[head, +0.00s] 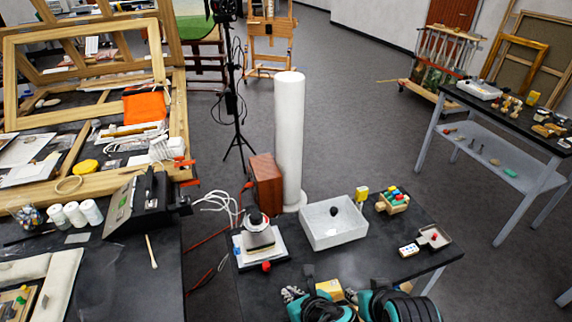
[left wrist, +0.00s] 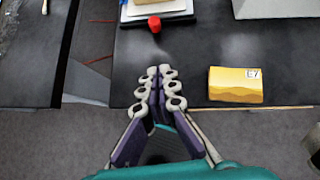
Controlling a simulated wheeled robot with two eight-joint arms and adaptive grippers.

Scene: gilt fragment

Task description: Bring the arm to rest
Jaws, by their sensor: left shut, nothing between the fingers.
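My left gripper (head: 293,294) shows at the bottom of the head view, at the near edge of the small black table. In the left wrist view my left gripper (left wrist: 158,70) has its pale fingertips together with nothing between them. It is in front of the black tabletop (left wrist: 200,45), apart from the objects there. A yellow box (head: 330,290) lies right of the gripper; it also shows in the left wrist view (left wrist: 235,86). My teal and black right arm is at the bottom of the head view, but its gripper cannot be made out.
A red knob (left wrist: 154,23) is beyond my left fingertips, by a white-based stand (head: 259,241). A white tray (head: 333,222), a toy block wagon (head: 393,201) and a small grey tray (head: 434,237) are on the table. A cluttered workbench (head: 110,285) stands left.

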